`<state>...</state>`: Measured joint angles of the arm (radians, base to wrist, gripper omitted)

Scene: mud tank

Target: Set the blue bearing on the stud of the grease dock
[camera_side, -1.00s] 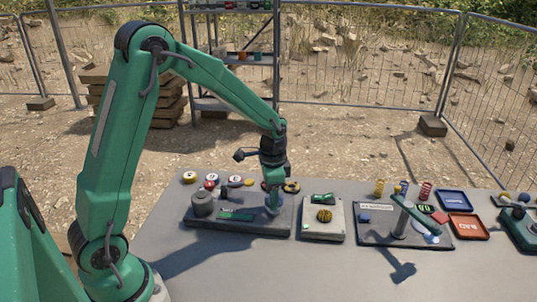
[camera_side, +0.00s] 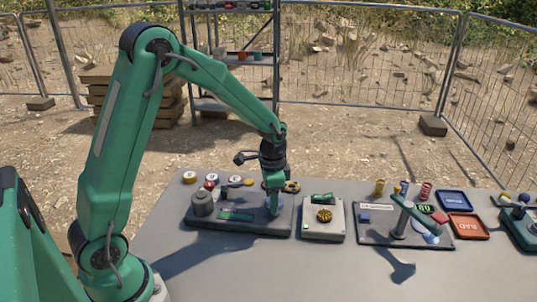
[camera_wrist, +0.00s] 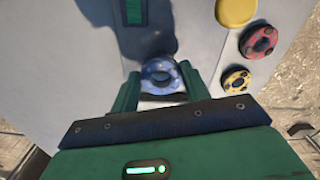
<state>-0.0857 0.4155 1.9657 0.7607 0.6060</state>
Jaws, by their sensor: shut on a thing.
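The blue bearing (camera_wrist: 160,76), a speckled ring with a pale centre, sits between the two green fingers of my gripper (camera_wrist: 153,88) in the wrist view. My gripper is shut on it. In the side view my gripper (camera_side: 275,207) points down at the right end of a dark base plate (camera_side: 243,229), which carries a grey cylinder (camera_side: 202,203) and a green label (camera_side: 236,216). This plate may be the grease dock; I cannot be sure. I cannot make out a stud, and the bearing's underside is hidden.
A red bearing (camera_wrist: 258,41), a yellow bearing (camera_wrist: 235,80) and a yellow disc (camera_wrist: 236,12) lie right of my gripper in the wrist view. A pale box (camera_side: 323,232) with a yellow gear-like knob stands right of the plate. The table front is clear.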

